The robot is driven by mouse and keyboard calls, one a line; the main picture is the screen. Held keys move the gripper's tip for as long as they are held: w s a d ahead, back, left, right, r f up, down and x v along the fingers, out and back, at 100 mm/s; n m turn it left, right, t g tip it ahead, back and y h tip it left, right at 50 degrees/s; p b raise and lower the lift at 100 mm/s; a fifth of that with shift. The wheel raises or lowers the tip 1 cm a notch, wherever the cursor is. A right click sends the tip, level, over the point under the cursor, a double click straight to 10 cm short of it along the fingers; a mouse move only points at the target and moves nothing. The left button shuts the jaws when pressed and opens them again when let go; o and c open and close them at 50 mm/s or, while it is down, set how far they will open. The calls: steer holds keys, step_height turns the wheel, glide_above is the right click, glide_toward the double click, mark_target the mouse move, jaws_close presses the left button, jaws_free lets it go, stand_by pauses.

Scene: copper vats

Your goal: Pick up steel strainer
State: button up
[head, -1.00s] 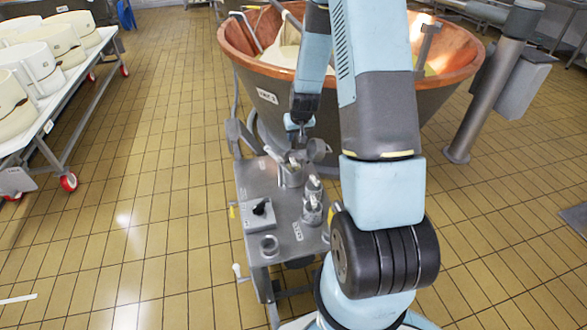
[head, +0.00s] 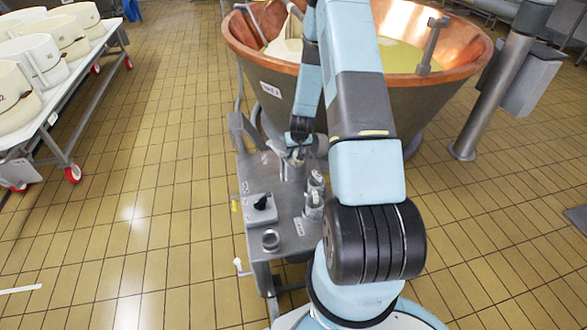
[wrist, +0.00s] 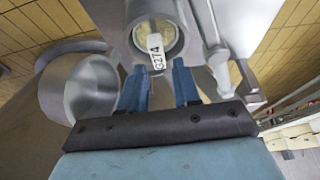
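My gripper (head: 298,146) hangs over the steel cart (head: 262,238), just above an upright steel cylinder (head: 292,168). In the wrist view its two blue fingers (wrist: 158,84) are apart, with nothing clearly held between them. Ahead of the fingertips is the round mouth of the steel cylinder (wrist: 177,48), with a pale inside. I see no mesh.
A copper vat (head: 350,105) with yellowish liquid stands behind the cart. Steel fittings (head: 314,192) and a black-knobbed control box (head: 260,208) are on the cart. A white rack (head: 50,115) of cream tubs is at left. A steel post (head: 490,95) is at right. Tiled floor is free at left.

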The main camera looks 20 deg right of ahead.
mark_target(295, 154)
steer(key=shift+x, duration=3.25)
steer(key=shift+d, duration=0.1)
jaws_close()
